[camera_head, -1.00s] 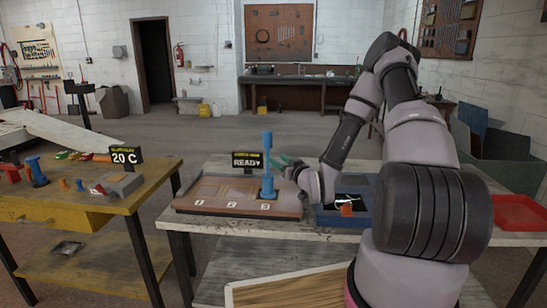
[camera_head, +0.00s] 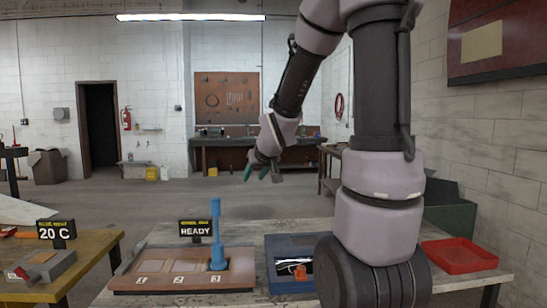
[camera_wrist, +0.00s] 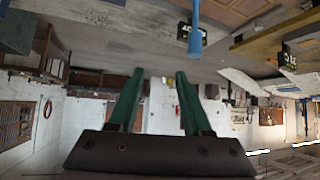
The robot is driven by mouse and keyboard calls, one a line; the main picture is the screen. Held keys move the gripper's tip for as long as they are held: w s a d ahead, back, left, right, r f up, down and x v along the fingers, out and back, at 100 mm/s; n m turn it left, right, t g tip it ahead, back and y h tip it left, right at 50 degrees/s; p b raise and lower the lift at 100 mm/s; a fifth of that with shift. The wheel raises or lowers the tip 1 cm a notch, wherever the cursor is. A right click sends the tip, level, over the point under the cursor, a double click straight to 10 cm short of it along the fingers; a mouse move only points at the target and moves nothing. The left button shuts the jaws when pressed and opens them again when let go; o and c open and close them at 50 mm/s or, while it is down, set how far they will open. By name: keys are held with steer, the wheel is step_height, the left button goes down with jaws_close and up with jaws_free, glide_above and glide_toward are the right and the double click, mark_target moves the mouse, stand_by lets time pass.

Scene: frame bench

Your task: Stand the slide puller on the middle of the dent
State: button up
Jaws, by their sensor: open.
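The blue slide puller (camera_head: 217,245) stands upright on the brown panel (camera_head: 150,283), on its right part behind the label 3. Its shaft also shows at the top of the wrist view (camera_wrist: 195,14). I cannot make out a dent in the panel surface. My gripper (camera_head: 264,174) has green fingers and is raised in the air, higher than the puller's top and to its right in the head view. In the wrist view the fingers (camera_wrist: 157,78) are apart with nothing between them.
A red tray (camera_head: 459,257) is at the far right. A yellow bench (camera_head: 92,250) with a 20 C sign (camera_head: 56,233) is left.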

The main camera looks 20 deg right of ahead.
steer(key=s+a+r+m+g+y, duration=0.1)
steer(key=s+r, duration=0.3)
steer(key=s, duration=0.7)
steer(key=s+a+r+m+g+y, duration=0.1)
steer(key=s+r, duration=0.4)
steer(key=s, duration=0.6)
steer(key=shift+s+a+m+g, duration=0.25)
steer(key=shift+a+m+g, duration=0.25)
steer(key=shift+a+m, duration=0.45)
